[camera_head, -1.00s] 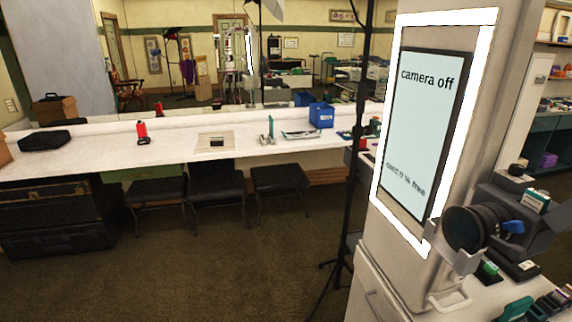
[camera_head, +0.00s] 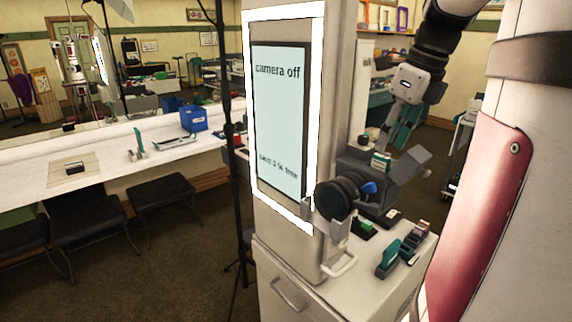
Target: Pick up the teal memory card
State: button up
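Several small teal and green pieces lie around the camera rig, and I cannot tell for certain which is the teal memory card. A small green piece (camera_head: 368,226) sits on a black block near the lens. A green-and-white piece (camera_head: 381,160) rests on top of the dark camera (camera_head: 365,180). My gripper (camera_head: 397,135) hangs above and behind the camera, apart from the cabinet top. Its fingers are small and blend with the background.
A lit screen panel (camera_head: 281,125) reading "camera off" rises left of the camera. A black stand pole (camera_head: 232,130) is left of it. A long white counter (camera_head: 110,165) carries a blue bin (camera_head: 194,118). Stools (camera_head: 160,190) stand on open floor.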

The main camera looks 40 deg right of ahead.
aim_at(382, 156)
jog(key=shift+x, duration=1.9)
jog(key=shift+s, duration=0.1)
grip_shut()
jog(key=shift+r, duration=0.1)
